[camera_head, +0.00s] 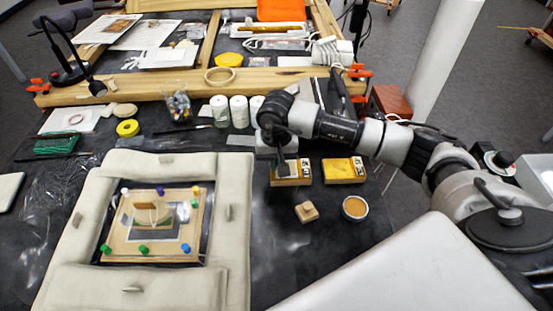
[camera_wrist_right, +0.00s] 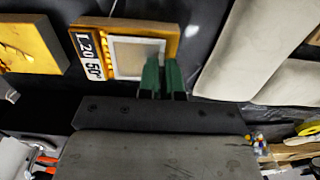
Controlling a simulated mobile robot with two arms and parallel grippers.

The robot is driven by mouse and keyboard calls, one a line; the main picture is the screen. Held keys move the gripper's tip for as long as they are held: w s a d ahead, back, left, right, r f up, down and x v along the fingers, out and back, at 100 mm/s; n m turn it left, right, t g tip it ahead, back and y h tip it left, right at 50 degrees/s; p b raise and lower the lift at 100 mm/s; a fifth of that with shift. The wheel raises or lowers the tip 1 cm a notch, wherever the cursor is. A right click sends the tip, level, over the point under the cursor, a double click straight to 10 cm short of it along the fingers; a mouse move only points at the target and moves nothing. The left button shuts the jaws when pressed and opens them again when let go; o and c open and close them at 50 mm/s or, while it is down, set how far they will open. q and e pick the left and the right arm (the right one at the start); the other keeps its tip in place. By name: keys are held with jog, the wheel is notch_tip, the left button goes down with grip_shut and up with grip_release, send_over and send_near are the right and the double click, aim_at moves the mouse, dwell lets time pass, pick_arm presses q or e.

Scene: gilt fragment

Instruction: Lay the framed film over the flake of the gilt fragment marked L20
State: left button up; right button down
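The left gripper is not in view.
A second yellow block (camera_head: 344,170) lies to the right. A small wooden block (camera_head: 306,211) and a round dish (camera_head: 355,208) are nearer. A cushioned frame (camera_head: 235,220) surrounds a pinned panel (camera_head: 150,248) on the left. White jars (camera_head: 239,112) stand behind the gripper.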

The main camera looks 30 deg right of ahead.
jog(key=shift+f+b, duration=0.2)
jog(key=shift+b, duration=0.1)
jog(key=c, duration=1.3)
grip_release()
jog(key=shift+r, duration=0.1)
jog(key=shift+r+p, duration=0.2)
jog(key=shift+p, duration=0.15)
notch_tip(320, 180, up, 12)
jog(key=shift+b, duration=0.95)
jog(key=shift+f, duration=0.1)
